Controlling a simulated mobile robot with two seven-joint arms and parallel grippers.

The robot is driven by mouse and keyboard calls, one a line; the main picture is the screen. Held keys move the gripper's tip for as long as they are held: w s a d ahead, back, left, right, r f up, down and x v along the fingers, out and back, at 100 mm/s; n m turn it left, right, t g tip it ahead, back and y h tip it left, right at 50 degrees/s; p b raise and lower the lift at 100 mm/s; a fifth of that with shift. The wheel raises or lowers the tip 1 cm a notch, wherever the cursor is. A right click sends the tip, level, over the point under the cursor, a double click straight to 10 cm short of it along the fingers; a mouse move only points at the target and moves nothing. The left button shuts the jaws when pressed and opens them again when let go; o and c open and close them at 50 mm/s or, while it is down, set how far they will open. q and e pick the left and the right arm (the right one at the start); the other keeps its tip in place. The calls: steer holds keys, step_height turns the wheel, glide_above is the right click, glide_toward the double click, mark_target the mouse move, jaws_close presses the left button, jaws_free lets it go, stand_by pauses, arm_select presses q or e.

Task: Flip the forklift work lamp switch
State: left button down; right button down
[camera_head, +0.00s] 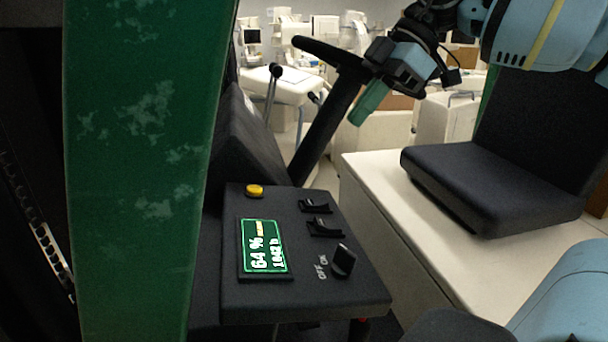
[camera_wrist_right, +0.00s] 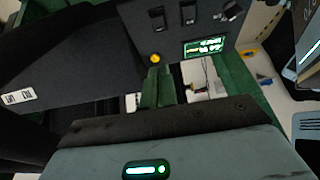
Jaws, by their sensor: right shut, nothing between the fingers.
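The forklift's dark control panel (camera_head: 300,290) stands in the lower middle of the head view. Two black rocker switches, a far one (camera_head: 315,206) and a near one (camera_head: 323,228), sit on its right side. I cannot read which one is for the work lamp. Both switches also show at the top of the right wrist view, one (camera_wrist_right: 157,18) beside the other (camera_wrist_right: 189,13). My right gripper (camera_head: 369,106) is shut and empty, with green fingertips, above and beyond the panel near the steering wheel. Its fingers (camera_wrist_right: 157,88) show in the wrist view. My left gripper is not in view.
The panel also holds a yellow button (camera_head: 254,191), a lit green display (camera_head: 264,247) and an OFF/ON knob (camera_head: 343,262). A steering wheel (camera_head: 318,52) and column stand behind. A green post (camera_head: 140,150) blocks the left; a black seat (camera_head: 480,185) is right.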

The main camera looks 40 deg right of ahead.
glide_above(315, 201)
steer(key=s+d, duration=0.1)
steer(key=d, duration=0.1)
step_height(315, 201, down, 8)
steer(key=shift+s+a+r, duration=0.1)
steer(key=shift+a+r, duration=0.05)
step_height(315, 201, down, 3)
steer(key=shift+r+p, duration=0.1)
steer(key=shift+p, duration=0.2)
steer(key=shift+f, duration=0.7)
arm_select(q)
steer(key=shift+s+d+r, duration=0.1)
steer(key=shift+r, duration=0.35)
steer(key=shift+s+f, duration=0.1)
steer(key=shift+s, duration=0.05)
arm_select(e)
steer(key=shift+f, duration=0.1)
